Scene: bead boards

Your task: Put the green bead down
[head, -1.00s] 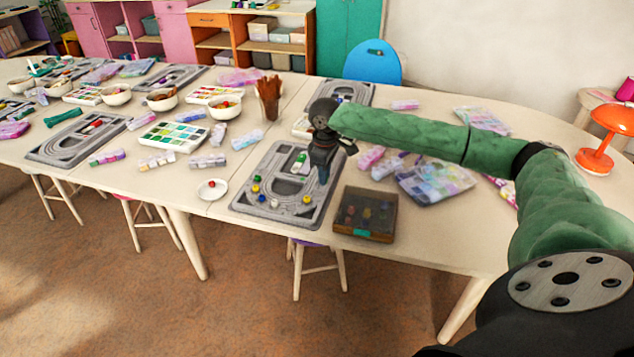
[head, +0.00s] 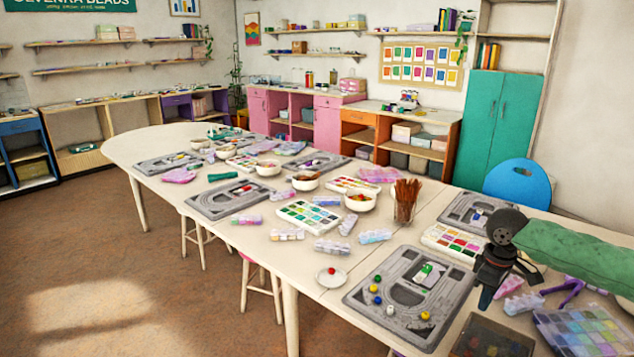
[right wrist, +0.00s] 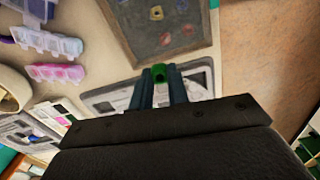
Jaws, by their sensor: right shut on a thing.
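My right gripper (head: 485,303) is at the right edge of the nearest grey bead board (head: 352,298) in the head view. In the right wrist view its two fingers (right wrist: 158,90) are shut on the green bead (right wrist: 159,73), which sits between the fingertips. Part of the board (right wrist: 97,100) shows beyond the fingers there. In the head view the bead is too small to make out in the jaws. The gap between bead and board is unclear. My left gripper is in neither view.
Blue, yellow and white beads lie on the board. A small white dish (head: 322,282) with a red bead stands left of it. A cup of brown sticks (head: 405,208) stands behind.

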